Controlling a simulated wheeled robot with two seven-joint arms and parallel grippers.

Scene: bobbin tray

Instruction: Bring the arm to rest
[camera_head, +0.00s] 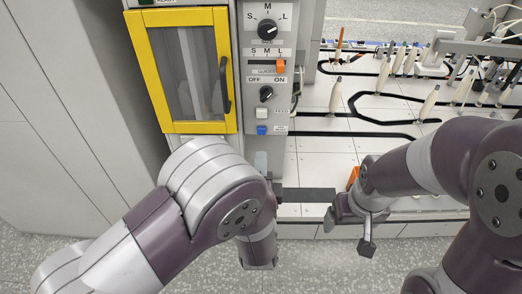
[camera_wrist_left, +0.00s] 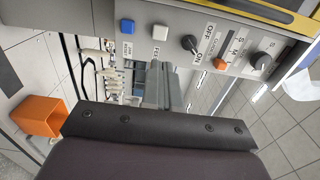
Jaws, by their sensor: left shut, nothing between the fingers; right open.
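My left arm comes in from the left and bends at the wrist in front of the control panel. In the left wrist view the gripper's two grey fingers (camera_wrist_left: 159,70) are together and empty, beyond a dark plate with screws. I cannot tell whether they touch the panel. My right gripper (camera_head: 350,234) is open and empty, low in front of the white bobbin tray area.
The grey panel (camera_head: 285,80) carries dark knobs, an orange switch (camera_head: 281,67) and a white button (camera_head: 261,113). A yellow-framed door (camera_head: 182,128) is shut at its left. Several pale bobbins (camera_head: 335,95) stand on the white track surface. An orange bin (camera_wrist_left: 38,115) shows in the left wrist view.

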